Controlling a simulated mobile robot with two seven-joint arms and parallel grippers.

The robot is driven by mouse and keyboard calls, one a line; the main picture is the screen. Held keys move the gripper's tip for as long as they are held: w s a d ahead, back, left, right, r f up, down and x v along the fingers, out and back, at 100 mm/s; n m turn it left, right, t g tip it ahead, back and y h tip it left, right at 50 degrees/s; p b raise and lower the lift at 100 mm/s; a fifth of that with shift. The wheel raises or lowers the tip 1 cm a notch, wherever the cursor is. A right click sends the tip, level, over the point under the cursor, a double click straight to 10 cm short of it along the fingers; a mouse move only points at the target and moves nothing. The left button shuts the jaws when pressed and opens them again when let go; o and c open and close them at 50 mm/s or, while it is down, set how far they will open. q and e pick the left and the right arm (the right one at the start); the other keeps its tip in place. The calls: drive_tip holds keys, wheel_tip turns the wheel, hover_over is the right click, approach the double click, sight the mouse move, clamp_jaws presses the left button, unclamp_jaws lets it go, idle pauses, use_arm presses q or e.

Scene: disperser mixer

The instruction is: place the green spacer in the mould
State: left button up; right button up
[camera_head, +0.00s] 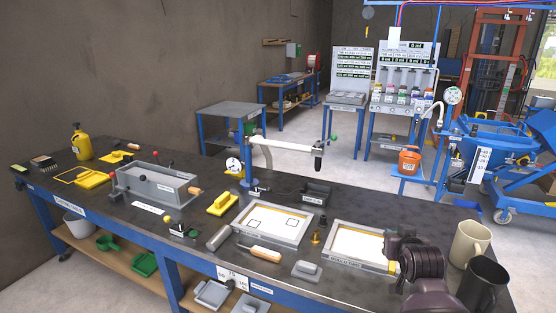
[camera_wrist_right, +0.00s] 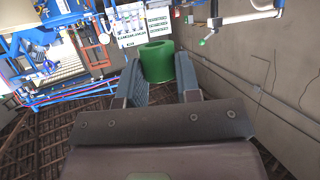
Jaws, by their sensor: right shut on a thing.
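A green spacer (camera_wrist_right: 157,62), a short cylinder with a hollow in its top, is between the fingertips of my right gripper (camera_wrist_right: 160,78) in the right wrist view. The gripper is shut on it. In the head view my dark right arm (camera_head: 421,262) comes in at the lower right, over the right end of a framed tray (camera_head: 340,256); the spacer cannot be made out there. A second framed tray (camera_head: 240,228) with square outlines lies to its left. A long grey open box (camera_head: 150,194) stands farther left. I cannot tell for certain which of these is the mould. My left gripper is not in view.
Two mugs, one beige (camera_head: 470,243) and one dark (camera_head: 482,283), stand at the bench's right end, close to my right arm. A post with a white arm (camera_head: 285,144) rises behind. A yellow bottle (camera_head: 81,145) stands far left.

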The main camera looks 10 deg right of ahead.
drive_tip(key=s+a+r+n+y, duration=0.1)
drive_tip(key=s+a+n+y, duration=0.1)
drive_tip(key=s+a, duration=0.55)
drive_tip(key=s+a+n+y, duration=0.1)
drive_tip(key=s+a, duration=0.4)
drive_tip(key=a, duration=0.5)
drive_tip(key=w+d+r, duration=0.4)
drive_tip(key=w+d, duration=0.1)
drive_tip(key=w, duration=0.1)
drive_tip(key=w+d+f+m+h, duration=0.1)
drive_tip(key=w+d, duration=0.1)
drive_tip(key=d, duration=0.2)
drive_tip(key=w+d+f+m+h, duration=0.1)
drive_tip(key=w+d+f, duration=0.1)
drive_tip(key=d, duration=0.2)
drive_tip(key=w+d+f+m+h, duration=0.1)
drive_tip(key=w+d+f, duration=0.1)
drive_tip(key=d, duration=0.2)
drive_tip(key=shift+w+d, duration=0.25)
drive_tip(key=shift+w+f, duration=0.1)
drive_tip(key=shift+f, duration=0.05)
